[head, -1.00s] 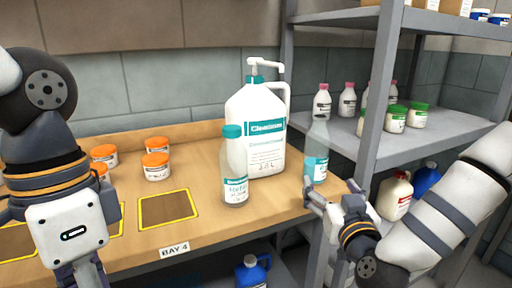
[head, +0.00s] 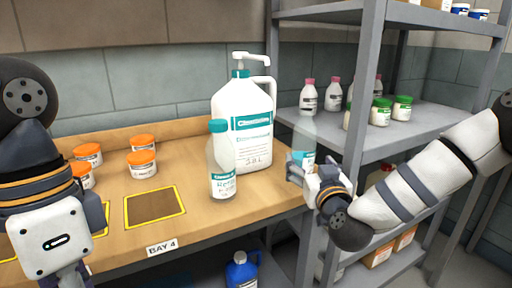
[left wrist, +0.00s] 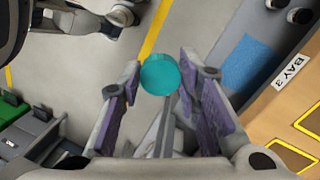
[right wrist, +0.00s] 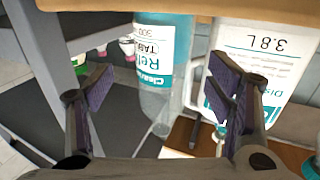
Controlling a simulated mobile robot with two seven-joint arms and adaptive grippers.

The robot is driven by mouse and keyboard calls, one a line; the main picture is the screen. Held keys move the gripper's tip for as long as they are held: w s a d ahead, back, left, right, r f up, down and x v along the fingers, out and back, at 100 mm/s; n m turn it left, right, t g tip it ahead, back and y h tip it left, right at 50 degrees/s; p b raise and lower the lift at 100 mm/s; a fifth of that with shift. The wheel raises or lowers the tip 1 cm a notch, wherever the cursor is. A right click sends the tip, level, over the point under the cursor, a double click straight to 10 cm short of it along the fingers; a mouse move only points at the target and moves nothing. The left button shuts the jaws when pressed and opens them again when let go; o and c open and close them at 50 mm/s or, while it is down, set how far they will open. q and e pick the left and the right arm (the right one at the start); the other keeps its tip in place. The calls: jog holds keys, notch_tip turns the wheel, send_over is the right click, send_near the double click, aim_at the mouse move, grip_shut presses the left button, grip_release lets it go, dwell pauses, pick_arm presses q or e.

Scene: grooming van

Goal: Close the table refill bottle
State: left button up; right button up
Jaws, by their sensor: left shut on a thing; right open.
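The table refill bottle (head: 305,130) is a clear, open-topped bottle with a teal and white label, upright at the table's right end. In the right wrist view its label (right wrist: 155,45) reads "TAB… 300", and no cap shows on its neck. My right gripper (head: 300,172) is open at the bottle's lower part, with the bottle between its fingers in the wrist view.
Left of the table refill bottle stand a large pump jug (head: 230,120) and a similar bottle with a teal cap (head: 221,165). Orange-lidded jars (head: 142,163) and a yellow-edged square (head: 155,206) are on the table (head: 200,220). A grey shelf post (head: 362,100) rises at the right.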

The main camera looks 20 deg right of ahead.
pick_arm(q)
jog(key=shift+w+f+b, duration=0.1)
jog(key=shift+f+b, duration=0.35)
jog(key=shift+f, duration=0.5)
pick_arm(e)
jog(key=x, duration=0.5)
jog(key=shift+w+a, duration=0.1)
jog(key=shift+w, duration=0.05)
jog(key=c, duration=1.3)
jog(key=shift+c, duration=0.4)
pick_arm(q)
jog(key=shift+r, duration=0.1)
pick_arm(e)
jog(key=shift+r, duration=0.1)
